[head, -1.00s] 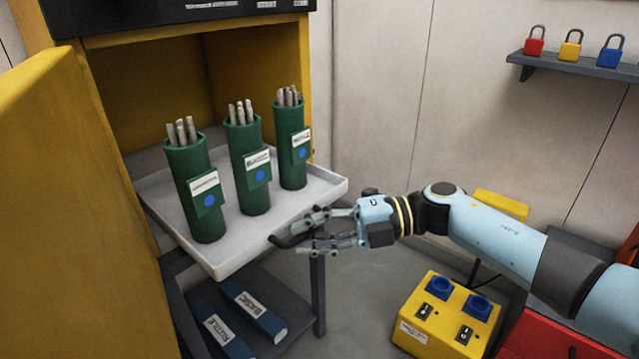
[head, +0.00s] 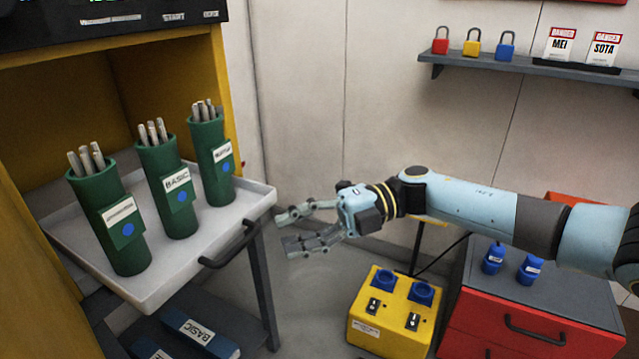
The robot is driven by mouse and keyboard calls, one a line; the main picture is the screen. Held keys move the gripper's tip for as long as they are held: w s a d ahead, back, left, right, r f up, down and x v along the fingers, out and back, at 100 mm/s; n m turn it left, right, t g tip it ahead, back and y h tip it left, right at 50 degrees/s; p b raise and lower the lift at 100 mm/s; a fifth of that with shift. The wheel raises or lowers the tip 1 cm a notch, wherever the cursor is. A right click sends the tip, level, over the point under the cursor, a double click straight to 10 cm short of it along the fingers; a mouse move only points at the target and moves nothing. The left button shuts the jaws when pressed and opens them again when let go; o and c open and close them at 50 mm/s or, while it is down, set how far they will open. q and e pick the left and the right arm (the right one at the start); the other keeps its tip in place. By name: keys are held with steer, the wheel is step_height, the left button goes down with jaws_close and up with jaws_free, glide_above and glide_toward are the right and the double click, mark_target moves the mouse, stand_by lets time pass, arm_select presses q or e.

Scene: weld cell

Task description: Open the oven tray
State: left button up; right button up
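The light grey oven tray (head: 165,278) is pulled out of the yellow oven (head: 235,110). Three green canisters (head: 115,225) with grey rods stand on it; one label reads BASIC. A dark handle (head: 232,246) is on the tray's front edge. My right gripper (head: 287,229) is open and empty, its fingers pointing left. It is to the right of the handle, apart from it. My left gripper is not in view.
A yellow box (head: 360,318) with blue sockets stands on the floor. A red cabinet (head: 520,325) with two blue containers on top is at right. A wall shelf (head: 470,60) holds padlocks and tags. Blue boxes (head: 195,332) lie under the tray.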

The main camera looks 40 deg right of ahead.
steer(key=shift+s+v, duration=0.15)
steer(key=shift+v, duration=0.65)
steer(key=shift+s+v, duration=0.15)
steer(key=shift+v, duration=0.65)
steer(key=shift+a+f, duration=0.1)
steer(key=shift+a, duration=0.15)
steer(key=s+f+m+t+h, duration=0.2)
steer(key=f+m+h, duration=0.2)
steer(key=f+m, duration=0.3)
steer(key=s+d+f+m+t+h, duration=0.1)
steer(key=s+f+m+t+h, duration=0.3)
steer(key=f, duration=0.6)
steer(key=s+f+m+h, duration=0.1)
steer(key=f+m+h, duration=0.2)
steer(key=f+m, duration=0.5)
steer(key=s+f+m+g+h, duration=0.4)
steer(key=s+f+m+g, duration=0.25)
steer(key=s+f, duration=0.9)
steer(key=s+f+m+g, duration=0.2)
steer(key=s, duration=0.6)
steer(key=s+f+m+g+h, duration=0.1)
steer(key=s+f+g, duration=0.2)
steer(key=s, duration=0.5)
steer(key=shift+s+a+m+g, duration=0.35)
steer(key=shift+a, duration=0.05)
